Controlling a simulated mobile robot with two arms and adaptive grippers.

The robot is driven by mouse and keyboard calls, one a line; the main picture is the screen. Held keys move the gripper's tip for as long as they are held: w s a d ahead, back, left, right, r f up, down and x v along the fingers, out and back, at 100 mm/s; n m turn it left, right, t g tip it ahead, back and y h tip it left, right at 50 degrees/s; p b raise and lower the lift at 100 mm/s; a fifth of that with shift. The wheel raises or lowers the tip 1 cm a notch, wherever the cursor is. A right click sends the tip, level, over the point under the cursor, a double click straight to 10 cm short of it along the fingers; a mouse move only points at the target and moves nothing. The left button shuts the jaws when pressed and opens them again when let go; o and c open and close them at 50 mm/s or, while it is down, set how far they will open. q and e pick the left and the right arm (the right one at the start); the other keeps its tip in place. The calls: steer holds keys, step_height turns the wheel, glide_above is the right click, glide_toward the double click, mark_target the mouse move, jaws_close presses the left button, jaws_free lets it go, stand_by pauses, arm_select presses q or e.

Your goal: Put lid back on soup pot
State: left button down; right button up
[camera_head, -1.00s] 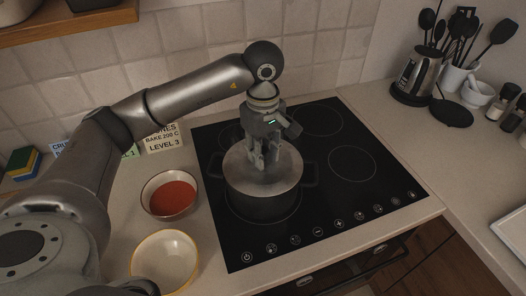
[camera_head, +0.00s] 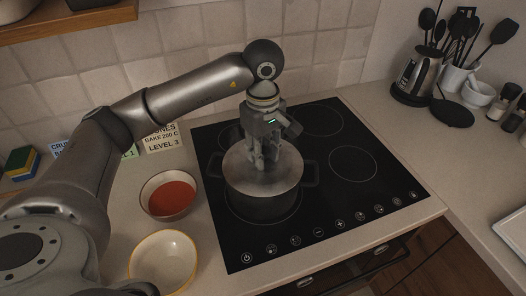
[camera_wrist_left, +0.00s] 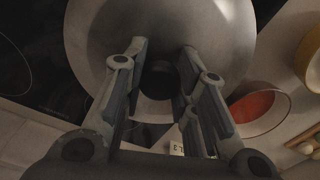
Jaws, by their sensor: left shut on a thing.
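The soup pot (camera_head: 262,205) is a grey metal pot with two side handles, standing on the front left zone of the black cooktop. The round grey lid (camera_head: 238,168) lies level at the pot's rim; I cannot tell whether it is fully seated. It also fills the upper part of the left wrist view (camera_wrist_left: 215,35). My left gripper (camera_head: 264,166) points down over the lid's middle, with its fingers on either side of the dark knob (camera_wrist_left: 158,80), shut on it. The fingers hide part of the knob. My right gripper is not in view.
A bowl of red soup (camera_head: 172,194) and a cream bowl (camera_head: 163,262) stand left of the cooktop (camera_head: 352,163). Recipe cards (camera_head: 163,139) lean at the back wall. A kettle (camera_head: 412,80) and utensils (camera_head: 468,38) stand at the back right. The cooktop's right side is clear.

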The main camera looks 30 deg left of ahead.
arm_select(q)
steer(key=c, duration=1.1)
jaws_free()
steer(key=shift+o, duration=0.6)
steer(key=o, duration=0.4)
steer(key=shift+r, duration=0.1)
steer(key=shift+r+p, duration=1.75)
steer(key=shift+r, duration=1.7)
steer(key=shift+c, duration=0.5)
